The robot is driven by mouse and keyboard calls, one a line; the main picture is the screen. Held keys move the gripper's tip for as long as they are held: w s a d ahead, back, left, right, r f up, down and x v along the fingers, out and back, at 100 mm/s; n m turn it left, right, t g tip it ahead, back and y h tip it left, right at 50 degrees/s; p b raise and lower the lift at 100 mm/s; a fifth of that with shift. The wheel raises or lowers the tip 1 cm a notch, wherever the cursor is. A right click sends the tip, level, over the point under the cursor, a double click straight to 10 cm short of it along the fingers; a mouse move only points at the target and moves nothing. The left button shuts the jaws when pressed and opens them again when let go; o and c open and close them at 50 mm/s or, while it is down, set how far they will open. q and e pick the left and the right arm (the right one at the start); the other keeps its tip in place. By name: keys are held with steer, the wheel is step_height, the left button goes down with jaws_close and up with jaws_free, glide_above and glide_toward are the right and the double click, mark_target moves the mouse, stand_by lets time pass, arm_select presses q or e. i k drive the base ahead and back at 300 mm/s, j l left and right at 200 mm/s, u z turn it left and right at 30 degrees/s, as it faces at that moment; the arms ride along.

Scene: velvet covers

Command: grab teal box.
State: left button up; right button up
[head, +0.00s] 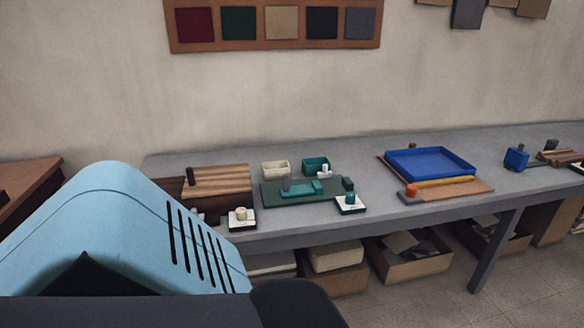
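A small open teal box (316,164) stands at the back of the grey table, just right of a similar cream box (276,169). A small white item stands at the teal box's front right. No gripper shows in the head view. A large light blue part at the lower left seems to be mine and hides the table's near left area.
The long grey table (352,155) runs along the wall. A blue tray (430,163) sits on a wooden board to the right. A slatted wooden piece (218,181) lies to the left. White-based items (351,209) stand near the front edge. Open cartons (408,262) sit under the table.

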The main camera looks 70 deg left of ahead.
mark_target(310, 167)
steer(key=u, duration=1.9)
